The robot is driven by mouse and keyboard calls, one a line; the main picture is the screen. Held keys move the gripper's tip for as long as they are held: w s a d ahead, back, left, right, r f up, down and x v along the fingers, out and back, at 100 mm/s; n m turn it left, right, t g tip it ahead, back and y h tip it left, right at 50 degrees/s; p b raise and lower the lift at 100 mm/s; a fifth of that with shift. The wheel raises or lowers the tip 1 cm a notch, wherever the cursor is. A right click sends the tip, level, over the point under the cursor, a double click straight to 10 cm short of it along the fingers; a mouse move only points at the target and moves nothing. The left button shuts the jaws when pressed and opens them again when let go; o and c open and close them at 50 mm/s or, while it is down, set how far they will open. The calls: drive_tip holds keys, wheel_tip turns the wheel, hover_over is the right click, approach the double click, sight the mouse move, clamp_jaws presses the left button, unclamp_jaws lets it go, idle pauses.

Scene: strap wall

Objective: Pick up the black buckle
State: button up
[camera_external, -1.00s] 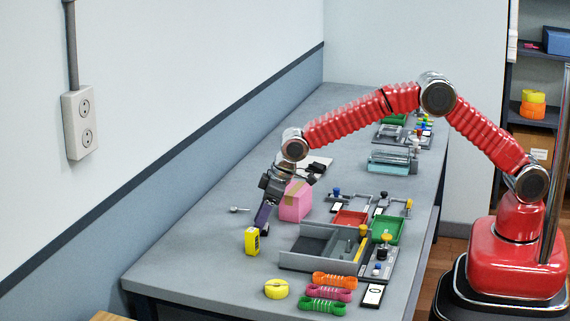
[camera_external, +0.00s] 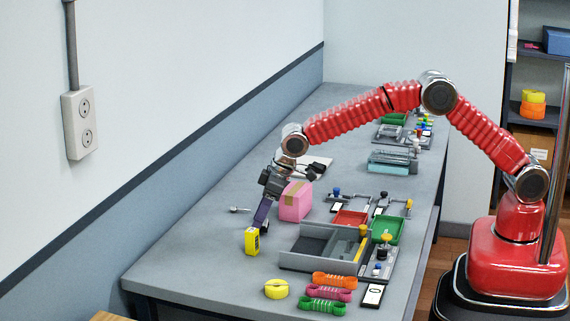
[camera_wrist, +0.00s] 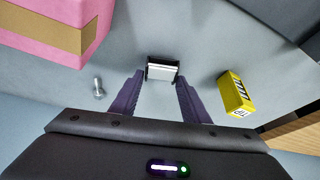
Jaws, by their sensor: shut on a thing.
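The black buckle (camera_wrist: 162,71) is between the tips of my purple fingers in the wrist view, with dark edges and a pale band across its face. My gripper (camera_wrist: 162,80) is shut on it. In the external view my gripper (camera_external: 263,222) points down at the grey table between the pink box and the yellow block. There the buckle is a small dark shape (camera_external: 265,231) at the fingertips, at or just above the table. I cannot tell whether it touches the surface.
The pink box (camera_external: 295,203) stands close to the right of my gripper, and the yellow block (camera_external: 252,241) close in front. A small metal bolt (camera_wrist: 98,88) lies to the left.

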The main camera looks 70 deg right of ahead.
wheel_tip(320, 180, up, 9)
idle(0.3)
drive_tip(key=shift+f, duration=0.1)
idle(0.6)
drive_tip(key=w+d+r+m+h, duration=0.1)
drive_tip(key=d+m+h, duration=0.2)
drive_tip(key=d, duration=5.1)
drive_tip(key=m, duration=0.4)
drive_tip(key=shift+w, duration=0.15)
drive_tip(key=shift+f, duration=3.05)
drive_tip(key=shift+f, duration=0.15)
